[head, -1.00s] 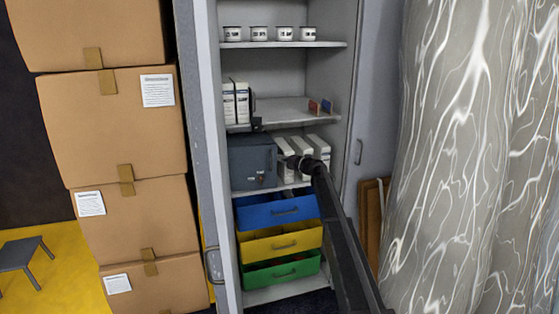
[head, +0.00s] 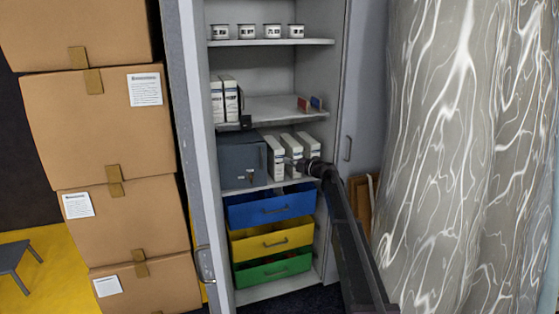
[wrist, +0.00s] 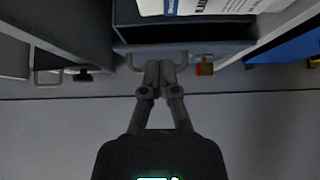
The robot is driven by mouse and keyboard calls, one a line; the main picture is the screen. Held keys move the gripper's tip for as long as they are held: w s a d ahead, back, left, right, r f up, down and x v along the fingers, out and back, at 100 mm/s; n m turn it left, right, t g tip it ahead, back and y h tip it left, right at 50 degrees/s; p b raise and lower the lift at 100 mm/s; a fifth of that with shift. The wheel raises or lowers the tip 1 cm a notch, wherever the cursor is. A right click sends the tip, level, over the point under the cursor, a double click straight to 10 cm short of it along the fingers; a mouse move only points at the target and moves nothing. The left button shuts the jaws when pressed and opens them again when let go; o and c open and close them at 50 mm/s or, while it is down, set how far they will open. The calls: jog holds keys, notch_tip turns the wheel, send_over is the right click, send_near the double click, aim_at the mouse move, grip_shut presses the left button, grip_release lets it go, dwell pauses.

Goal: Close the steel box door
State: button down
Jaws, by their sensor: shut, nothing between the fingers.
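The dark grey steel box (head: 241,158) stands on the cabinet's middle shelf, left of white cartons. Its front carries small fittings low down; the head view does not show clearly how far its door stands open. My gripper (head: 292,163) is shut and empty in front of the cartons, right of the box. In the wrist view my closed fingertips (wrist: 159,66) overlap the edge of a dark grey panel (wrist: 190,48) with a bar handle (wrist: 132,63) and a small red-and-brass part (wrist: 205,68). I cannot tell whether they touch.
Blue (head: 270,208), yellow (head: 272,241) and green (head: 272,268) drawers sit below the box. White cartons (head: 277,157) fill the shelf beside it. Cardboard boxes (head: 100,115) are stacked left of the cabinet. A patterned curtain (head: 450,150) hangs at the right.

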jog(key=shift+v, duration=1.35)
